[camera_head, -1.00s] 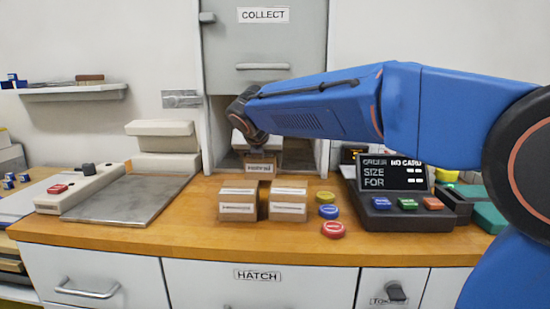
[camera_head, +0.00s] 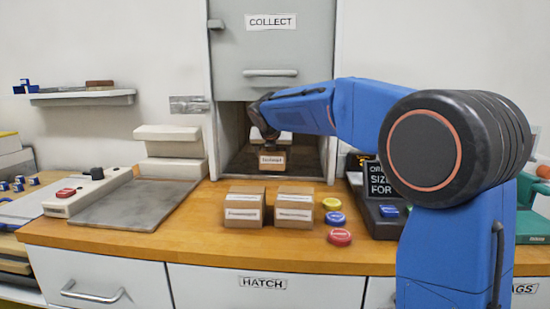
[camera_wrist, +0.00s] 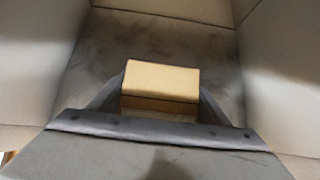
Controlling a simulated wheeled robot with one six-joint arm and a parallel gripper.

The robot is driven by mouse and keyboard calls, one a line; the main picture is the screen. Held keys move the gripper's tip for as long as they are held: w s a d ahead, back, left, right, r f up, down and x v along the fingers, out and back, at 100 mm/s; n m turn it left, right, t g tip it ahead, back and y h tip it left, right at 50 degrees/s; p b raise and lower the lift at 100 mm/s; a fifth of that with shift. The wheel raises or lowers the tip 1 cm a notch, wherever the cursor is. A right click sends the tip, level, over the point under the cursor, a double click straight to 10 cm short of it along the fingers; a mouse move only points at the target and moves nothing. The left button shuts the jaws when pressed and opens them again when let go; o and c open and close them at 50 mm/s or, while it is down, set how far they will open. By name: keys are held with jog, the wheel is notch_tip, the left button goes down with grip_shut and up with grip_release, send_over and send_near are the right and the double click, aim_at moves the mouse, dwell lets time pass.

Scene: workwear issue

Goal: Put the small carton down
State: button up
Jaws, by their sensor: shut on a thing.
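The small carton (camera_head: 272,161) is a brown box with a white label on its front. It is inside the open hatch compartment (camera_head: 310,163) under the COLLECT door. My gripper (camera_head: 268,142) reaches in from the right and is shut on the carton from above. In the wrist view the carton's tan face (camera_wrist: 162,78) shows between the jaws (camera_wrist: 158,108), with the grey compartment floor and walls around it. Whether the carton's underside touches the floor is hard to tell.
Two labelled cartons, one on the left (camera_head: 244,207) and one on the right (camera_head: 294,208), stand on the wooden counter before the hatch. Yellow, blue and red discs (camera_head: 340,237) lie to their right. A grey plate (camera_head: 135,205) is at left. A pale thing (camera_head: 286,137) shows behind my gripper.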

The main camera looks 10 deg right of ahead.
aim_at(272, 169)
jog(key=w, duration=0.1)
jog(key=w+d, duration=0.1)
jog(key=w, duration=0.1)
jog(key=shift+w, duration=0.25)
jog(key=shift+f, duration=0.75)
jog(key=shift+f, duration=0.15)
jog(key=o, duration=1.3)
jog(key=shift+s+r, duration=0.1)
jog(key=shift+r, duration=0.15)
jog(key=s+a, duration=0.1)
jog(key=s, duration=0.3)
jog(key=s+a, duration=0.1)
jog(key=s, duration=0.3)
jog(key=s+a, duration=0.1)
jog(key=s, duration=0.3)
jog(key=shift+a+r, duration=0.3)
jog(key=shift+a, duration=0.1)
